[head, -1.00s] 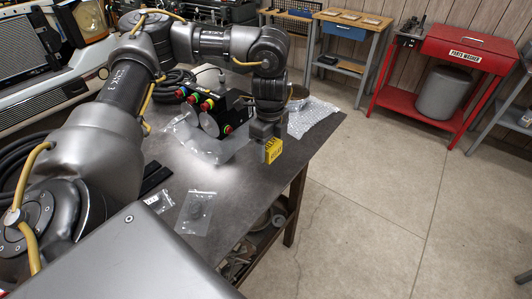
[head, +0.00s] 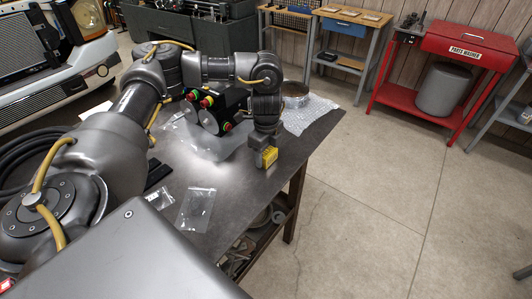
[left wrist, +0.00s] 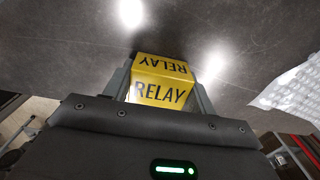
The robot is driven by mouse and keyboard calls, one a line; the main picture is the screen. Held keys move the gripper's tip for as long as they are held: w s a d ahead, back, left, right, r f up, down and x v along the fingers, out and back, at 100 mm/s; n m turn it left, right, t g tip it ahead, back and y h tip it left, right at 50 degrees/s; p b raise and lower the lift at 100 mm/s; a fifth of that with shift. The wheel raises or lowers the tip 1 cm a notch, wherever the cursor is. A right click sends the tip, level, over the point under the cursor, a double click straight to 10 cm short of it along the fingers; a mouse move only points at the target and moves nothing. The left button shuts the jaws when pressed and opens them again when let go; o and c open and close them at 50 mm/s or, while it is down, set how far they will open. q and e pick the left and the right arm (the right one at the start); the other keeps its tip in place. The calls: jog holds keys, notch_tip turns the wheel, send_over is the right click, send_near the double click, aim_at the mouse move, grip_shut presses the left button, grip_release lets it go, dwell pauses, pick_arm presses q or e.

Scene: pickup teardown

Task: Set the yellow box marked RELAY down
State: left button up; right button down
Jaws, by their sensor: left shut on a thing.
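The yellow box marked RELAY (head: 269,158) is between the fingers of my left gripper (head: 262,152), low over the dark workbench (head: 235,190) near its right edge. In the left wrist view the yellow box (left wrist: 160,88) shows two faces lettered RELAY, with the left gripper's fingers (left wrist: 163,80) on both sides of it. The grey bench top lies behind it. I cannot tell whether the underside of the box touches the bench. My right gripper is not in view.
A black control box with coloured buttons (head: 228,104) and a clear plastic bag stand behind the gripper. Bubble wrap (head: 308,116) and a round metal pan (head: 295,94) lie at the far corner. A small clear bag (head: 196,210) lies nearer. Bare bench surrounds the yellow box.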

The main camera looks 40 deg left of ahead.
aim_at(266, 151)
pick_arm(q)
jog(key=o, duration=1)
jog(key=shift+f, duration=0.2)
jog(key=shift+r, duration=0.1)
notch_tip(266, 151, up, 11)
jog(key=shift+r, duration=0.65)
